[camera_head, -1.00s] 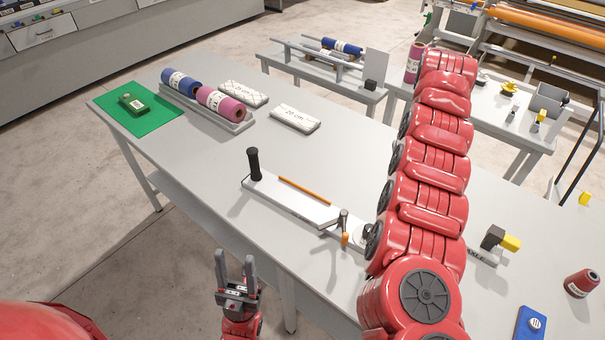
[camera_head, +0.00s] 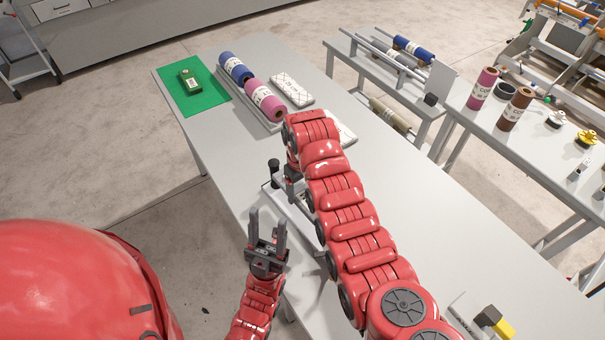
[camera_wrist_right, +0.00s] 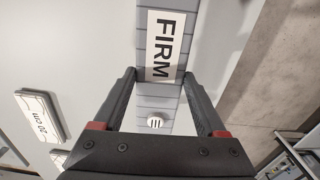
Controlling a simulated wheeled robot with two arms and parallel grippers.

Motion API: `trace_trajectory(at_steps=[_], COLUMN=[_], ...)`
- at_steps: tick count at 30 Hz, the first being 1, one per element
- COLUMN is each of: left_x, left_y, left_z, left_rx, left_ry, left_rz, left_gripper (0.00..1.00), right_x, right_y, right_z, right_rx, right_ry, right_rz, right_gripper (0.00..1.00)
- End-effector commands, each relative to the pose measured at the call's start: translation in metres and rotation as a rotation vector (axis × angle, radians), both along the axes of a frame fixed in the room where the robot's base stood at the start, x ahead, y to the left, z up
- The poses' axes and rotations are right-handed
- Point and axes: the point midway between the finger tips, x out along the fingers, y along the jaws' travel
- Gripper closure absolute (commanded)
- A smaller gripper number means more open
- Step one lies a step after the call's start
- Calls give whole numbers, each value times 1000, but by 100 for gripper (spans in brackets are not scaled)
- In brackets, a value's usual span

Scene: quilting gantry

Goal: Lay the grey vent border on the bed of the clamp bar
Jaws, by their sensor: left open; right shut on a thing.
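My right gripper (camera_wrist_right: 160,80) is shut on a grey ribbed strip, seemingly the vent border (camera_wrist_right: 158,93). In the right wrist view it carries a white FIRM label and a round mark with bars. In the head view my right arm hides the strip and most of that gripper. The clamp bar, with its black upright handle (camera_head: 274,171), lies on the table, largely covered by my right arm, whose end is over it. Whether the strip touches it I cannot tell. My left gripper (camera_head: 268,226) is open and empty, in front of the table's near edge.
A green mat (camera_head: 207,96) with a green box (camera_head: 190,80) lies at the table's far left. Beside it a rack holds a blue roll (camera_head: 235,67) and a pink roll (camera_head: 265,98). White pads (camera_head: 291,89) lie right of the rack.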

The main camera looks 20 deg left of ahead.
Motion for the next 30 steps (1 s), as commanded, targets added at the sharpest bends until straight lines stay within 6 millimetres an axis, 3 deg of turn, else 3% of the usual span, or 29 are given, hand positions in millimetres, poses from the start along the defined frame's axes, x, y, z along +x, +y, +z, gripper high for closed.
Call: trace_trajectory(at_steps=[4,19,30], left_x=[0,0,0], left_y=[0,0,0], left_z=[2,-4,-17], left_rx=[0,0,0], left_ry=[0,0,0], left_rz=[0,0,0], left_gripper=[50,50,50], right_x=[-8,-8,-10], right_y=[8,6,1], right_z=[-2,-5,-30], right_rx=[0,1,-1], right_ry=[-2,-1,2], right_rz=[22,22,21], right_gripper=[83,83,83])
